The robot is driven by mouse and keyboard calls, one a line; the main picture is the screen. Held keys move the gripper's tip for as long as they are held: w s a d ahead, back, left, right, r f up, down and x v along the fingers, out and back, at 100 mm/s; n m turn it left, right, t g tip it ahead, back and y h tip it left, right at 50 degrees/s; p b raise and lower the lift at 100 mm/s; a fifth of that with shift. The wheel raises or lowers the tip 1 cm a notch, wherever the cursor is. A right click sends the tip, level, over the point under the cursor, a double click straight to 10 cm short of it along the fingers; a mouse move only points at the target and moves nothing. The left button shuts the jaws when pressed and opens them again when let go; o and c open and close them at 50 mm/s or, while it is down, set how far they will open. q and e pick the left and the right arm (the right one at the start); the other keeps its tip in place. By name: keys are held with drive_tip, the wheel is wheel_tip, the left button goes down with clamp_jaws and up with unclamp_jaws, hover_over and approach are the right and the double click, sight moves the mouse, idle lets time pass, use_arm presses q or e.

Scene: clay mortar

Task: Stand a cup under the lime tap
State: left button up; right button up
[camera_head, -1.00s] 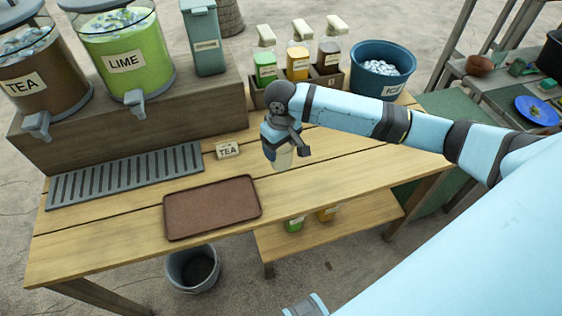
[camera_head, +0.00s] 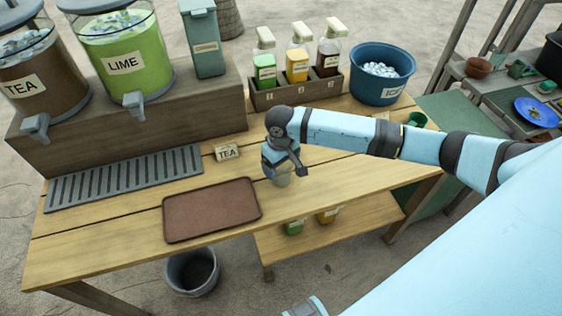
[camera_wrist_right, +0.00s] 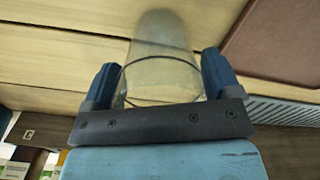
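The lime dispenser (camera_head: 125,55) is a clear tank of green drink on the wooden step at the back left. Its grey lime tap (camera_head: 134,104) points down over the front of the step. My right gripper (camera_head: 281,168) is above the table, right of the tray. It is shut on a clear cup (camera_head: 284,181); in the right wrist view the cup (camera_wrist_right: 160,50) sits between the two dark blue fingers (camera_wrist_right: 160,85). I cannot tell whether the cup touches the table. My left gripper is not in view.
A slatted drip grate (camera_head: 125,178) lies in front of the step. The tea dispenser (camera_head: 40,88), a bottle rack (camera_head: 297,92) and a blue ice tub (camera_head: 382,72) stand at the back.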

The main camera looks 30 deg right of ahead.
drive_tip(key=shift+o, duration=0.8)
